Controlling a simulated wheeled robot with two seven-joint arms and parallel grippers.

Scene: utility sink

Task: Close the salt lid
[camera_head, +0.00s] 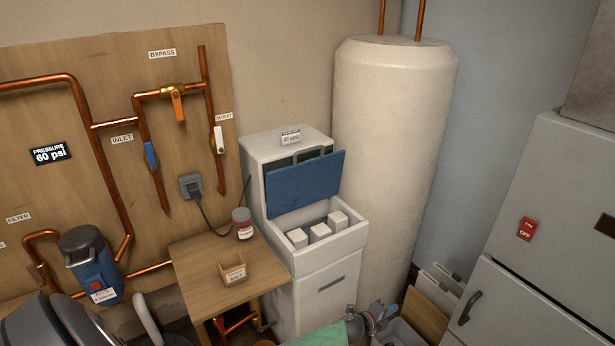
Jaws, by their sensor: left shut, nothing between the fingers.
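The blue salt lid (305,184) is open. It stands tilted up at the back of the bin of the white softener cabinet (318,300). Below the lid, the bin shows several pale salt blocks (320,232) in its opening. My right gripper is not in view.
A small wooden table (205,268) stands left of the cabinet, carrying a red-and-white jar (242,224) and a small open box (236,268). A tall white tank (392,150) is close behind on the right. Clutter (370,322) lies at the cabinet's foot. Space above the bin is clear.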

